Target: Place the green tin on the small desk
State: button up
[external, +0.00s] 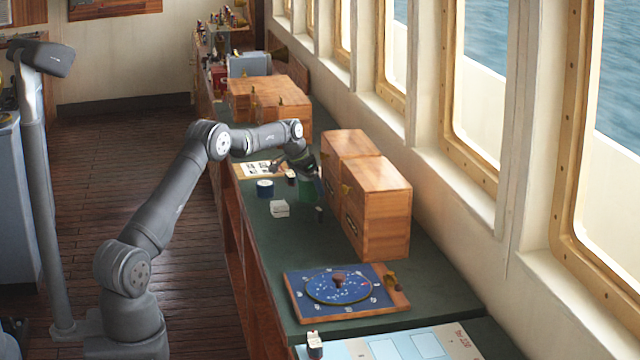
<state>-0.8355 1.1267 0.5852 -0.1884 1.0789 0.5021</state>
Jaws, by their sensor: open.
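A green tin (307,189) stands on the long green-topped counter (245,238), beside the wooden boxes. My gripper (303,173) is open at the tin's top, pointing down from the far side. The picture is too small to tell whether the fingers are around the tin or just above it. The gripper partly covers the tin. I cannot tell which surface is the small desk.
A dark blue tin (265,188), a white block (279,208) and a small dark item (319,215) stand near the tin. Tall wooden boxes (378,210) stand close on the right. A blue star-chart board (345,306) lies nearer the camera. Windows line the right wall.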

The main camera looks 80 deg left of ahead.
jog(key=shift+r, duration=0.1)
jog(key=v, duration=1.1)
jog(key=shift+s+r, duration=0.15)
jog(key=shift+r, duration=0.45)
jog(key=shift+c, duration=1.3)
